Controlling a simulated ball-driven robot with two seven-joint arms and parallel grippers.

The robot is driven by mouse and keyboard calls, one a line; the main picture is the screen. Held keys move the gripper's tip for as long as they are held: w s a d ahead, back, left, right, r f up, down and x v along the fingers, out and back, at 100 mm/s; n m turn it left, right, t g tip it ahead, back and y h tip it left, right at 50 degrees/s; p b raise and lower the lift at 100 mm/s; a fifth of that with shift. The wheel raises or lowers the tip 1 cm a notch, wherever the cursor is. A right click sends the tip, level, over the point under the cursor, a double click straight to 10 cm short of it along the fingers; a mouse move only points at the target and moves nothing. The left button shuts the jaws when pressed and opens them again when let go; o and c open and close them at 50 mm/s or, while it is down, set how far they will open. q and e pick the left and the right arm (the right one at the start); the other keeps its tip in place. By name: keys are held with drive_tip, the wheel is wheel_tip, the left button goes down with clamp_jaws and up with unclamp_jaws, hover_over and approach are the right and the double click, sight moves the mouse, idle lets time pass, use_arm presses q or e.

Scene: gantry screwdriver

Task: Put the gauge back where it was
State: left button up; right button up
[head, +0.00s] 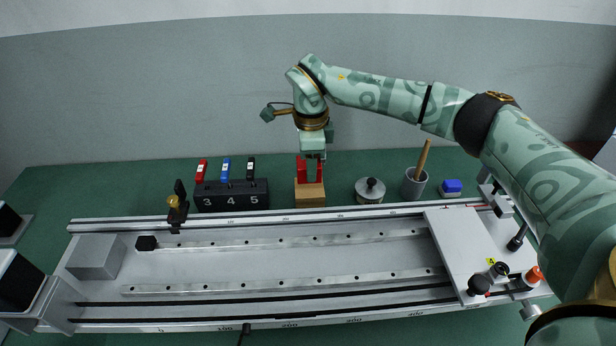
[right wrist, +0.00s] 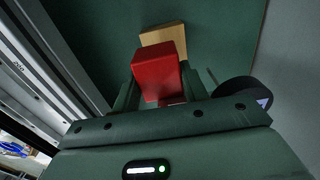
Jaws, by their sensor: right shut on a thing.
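The gauge, a red block-like piece (head: 301,170), is between the fingers of my right gripper (head: 311,163). The gripper is shut on it. In the right wrist view the red gauge (right wrist: 157,76) fills the space between the two dark green fingers (right wrist: 160,90). A tan wooden block (head: 310,195) is right below the gauge in the head view; it also shows just beyond it in the right wrist view (right wrist: 165,35). I cannot tell whether the gauge touches the wooden block. My left gripper is not in view.
A black holder (head: 232,198) with numbered slots and coloured pieces stands left of the wooden block. A round lidded pot (head: 370,195), a grey cup (head: 413,190) with a wooden stick, and a blue block (head: 451,187) stand right. A long metal rail bed (head: 270,290) lies in front.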

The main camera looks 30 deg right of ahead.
drive_tip(key=shift+w+d+f, duration=0.15)
drive_tip(key=shift+w+f, duration=0.15)
drive_tip(key=shift+f, duration=0.1)
drive_tip(key=f+b, duration=0.1)
drive_tip(key=f, duration=0.1)
drive_tip(key=f+b, duration=0.1)
drive_tip(key=shift+w+d+f+b, duration=0.2)
drive_tip(key=shift+f+b, duration=0.1)
drive_tip(key=shift+f, duration=0.1)
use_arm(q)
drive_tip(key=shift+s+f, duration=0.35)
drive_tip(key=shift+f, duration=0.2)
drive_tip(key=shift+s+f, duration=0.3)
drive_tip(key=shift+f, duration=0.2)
use_arm(e)
drive_tip(key=shift+s+r, duration=0.1)
drive_tip(key=shift+r, duration=0.15)
clamp_jaws()
drive_tip(key=shift+f, duration=0.1)
drive_tip(key=o, duration=1.4)
unclamp_jaws()
drive_tip(key=shift+a, duration=0.1)
